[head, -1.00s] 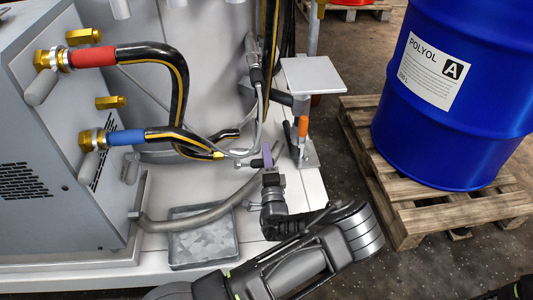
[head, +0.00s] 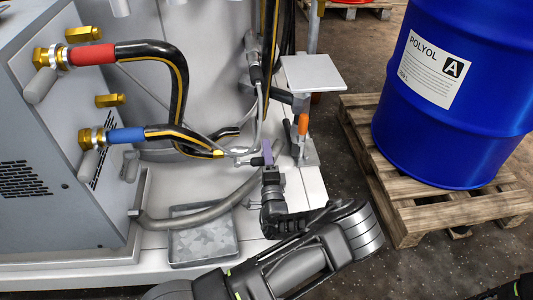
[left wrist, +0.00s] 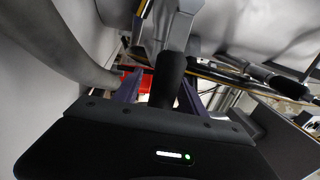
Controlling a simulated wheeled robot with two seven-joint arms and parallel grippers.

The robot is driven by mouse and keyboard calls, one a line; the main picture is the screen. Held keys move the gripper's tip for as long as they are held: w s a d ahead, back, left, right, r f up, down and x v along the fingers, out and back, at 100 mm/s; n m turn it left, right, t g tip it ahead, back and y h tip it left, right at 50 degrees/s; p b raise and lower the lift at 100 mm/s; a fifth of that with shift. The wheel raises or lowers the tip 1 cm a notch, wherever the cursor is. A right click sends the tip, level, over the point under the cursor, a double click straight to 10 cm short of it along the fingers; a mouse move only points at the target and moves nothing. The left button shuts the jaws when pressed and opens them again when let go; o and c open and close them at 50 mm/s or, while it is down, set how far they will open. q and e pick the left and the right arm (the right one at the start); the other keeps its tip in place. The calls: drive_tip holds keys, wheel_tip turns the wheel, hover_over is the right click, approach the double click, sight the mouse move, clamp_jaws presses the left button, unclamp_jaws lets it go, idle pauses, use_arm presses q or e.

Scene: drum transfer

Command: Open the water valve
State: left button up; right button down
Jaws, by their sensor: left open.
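A small lever with a black grip (head: 257,161) sticks out low by the pipes at the back of the machine; I take it for the water valve's handle. My left gripper (head: 267,151) is at this grip, its purple fingers pointing away from me. In the left wrist view the black grip (left wrist: 171,78) on a silver stem lies between the two open fingers (left wrist: 163,92). I cannot tell whether either finger touches it. The valve body is not clearly visible.
Black hoses with red (head: 92,54) and blue (head: 126,137) sleeves run from the grey machine (head: 40,190). A post with an orange handle (head: 303,125) and a square plate (head: 313,74) stands right of the gripper. A blue drum (head: 430,130) stands on a wooden pallet (head: 410,212).

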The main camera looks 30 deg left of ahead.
use_arm(q)
drive_tip(key=p+v, duration=0.2)
drive_tip(key=v, duration=0.5)
drive_tip(key=shift+s+d, duration=0.25)
drive_tip(key=shift+s, duration=0.05)
drive_tip(key=shift+f, duration=0.1)
